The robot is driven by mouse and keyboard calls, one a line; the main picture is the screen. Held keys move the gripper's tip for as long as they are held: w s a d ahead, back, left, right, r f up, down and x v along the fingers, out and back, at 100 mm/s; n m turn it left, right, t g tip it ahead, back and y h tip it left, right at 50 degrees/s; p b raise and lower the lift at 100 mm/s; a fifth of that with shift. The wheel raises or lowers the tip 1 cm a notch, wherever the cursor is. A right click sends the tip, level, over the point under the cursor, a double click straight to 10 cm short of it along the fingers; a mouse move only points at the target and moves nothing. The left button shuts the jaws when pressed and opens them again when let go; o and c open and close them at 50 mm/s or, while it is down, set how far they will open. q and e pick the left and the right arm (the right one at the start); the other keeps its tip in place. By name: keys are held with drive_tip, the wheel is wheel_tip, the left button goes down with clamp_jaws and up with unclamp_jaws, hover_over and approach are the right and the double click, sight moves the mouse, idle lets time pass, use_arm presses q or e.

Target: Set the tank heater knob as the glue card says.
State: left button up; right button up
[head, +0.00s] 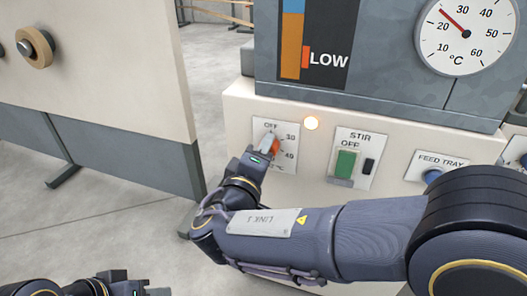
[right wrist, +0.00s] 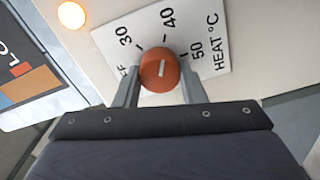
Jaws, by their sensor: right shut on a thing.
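The heater knob is orange-red (right wrist: 160,68) with a short white line, on a white plate (right wrist: 215,30) marked OFF, 30, 40, 50 and HEAT °C. In the right wrist view the white line runs roughly in line with the 40 mark. The knob also shows in the head view (head: 275,147), partly covered by my right gripper (head: 266,153). That gripper is shut on the knob, one finger on each side. My left gripper (head: 128,285) is at the bottom left edge, away from the machine; its fingers are unclear. I see no glue card.
A lit orange lamp (head: 311,122) sits by the heater plate. Right of it are a green STIR switch (head: 345,163) and a blue FEED TRAY knob (head: 433,176). Above are a level strip marked LOW (head: 328,60) and a °C gauge (head: 480,45) whose needle points between 20 and 30.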

drive_tip(key=o, duration=1)
drive_tip(key=p+v, duration=0.2)
drive_tip(key=v, duration=0.6)
